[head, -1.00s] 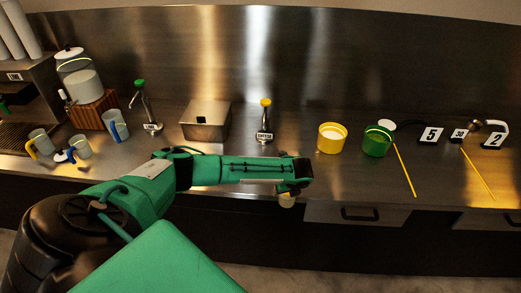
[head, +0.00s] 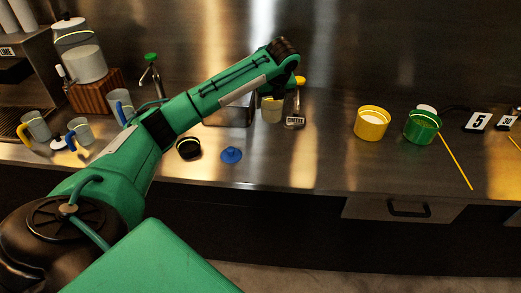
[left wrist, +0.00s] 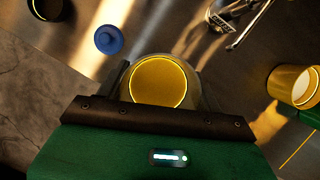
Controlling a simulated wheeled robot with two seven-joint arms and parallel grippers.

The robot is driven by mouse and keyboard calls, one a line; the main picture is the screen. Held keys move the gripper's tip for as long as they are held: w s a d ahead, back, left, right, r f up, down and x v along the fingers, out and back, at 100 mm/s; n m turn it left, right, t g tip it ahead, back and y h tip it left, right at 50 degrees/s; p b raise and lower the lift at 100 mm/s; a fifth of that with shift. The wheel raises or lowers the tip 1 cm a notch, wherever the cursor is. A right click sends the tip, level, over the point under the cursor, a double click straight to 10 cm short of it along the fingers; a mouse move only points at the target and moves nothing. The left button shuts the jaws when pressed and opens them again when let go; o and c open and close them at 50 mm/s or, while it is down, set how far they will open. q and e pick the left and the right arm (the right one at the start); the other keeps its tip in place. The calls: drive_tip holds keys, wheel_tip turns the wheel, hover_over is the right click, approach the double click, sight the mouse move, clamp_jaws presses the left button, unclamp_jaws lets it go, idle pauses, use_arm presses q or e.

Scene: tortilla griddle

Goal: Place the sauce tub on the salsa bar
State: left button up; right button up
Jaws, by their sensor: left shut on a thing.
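My left gripper (head: 284,90) is shut on a pale tub (head: 271,111), taken to be the sauce tub. In the left wrist view the tub (left wrist: 160,82) sits between the two fingers, its round yellow-lit top facing the camera. In the head view it is upright at the back of the steel counter (head: 300,170), just left of the tap with the CHEESE label (head: 294,122). I cannot tell whether its base touches the counter. No part of the counter is marked as the salsa bar. My right gripper is not in view.
A blue lid-like piece (head: 231,155) and a black round container (head: 188,147) lie in front of the arm. A steel box (head: 236,113) is partly hidden behind it. A yellow tub (head: 372,123) and a green tub (head: 422,128) stand to the right. The counter between is clear.

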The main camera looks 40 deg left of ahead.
use_arm(q)
wheel_tip(320, 180, down, 19)
drive_tip(key=p, duration=0.4)
drive_tip(key=shift+d+r+p, duration=0.1)
drive_tip(key=shift+r+p, duration=0.1)
drive_tip(key=shift+p, duration=0.1)
drive_tip(key=o, duration=1.2)
drive_tip(key=shift+f, duration=0.1)
drive_tip(key=b+v, duration=0.2)
drive_tip(key=v, duration=1)
drive_tip(key=shift+b, duration=0.35)
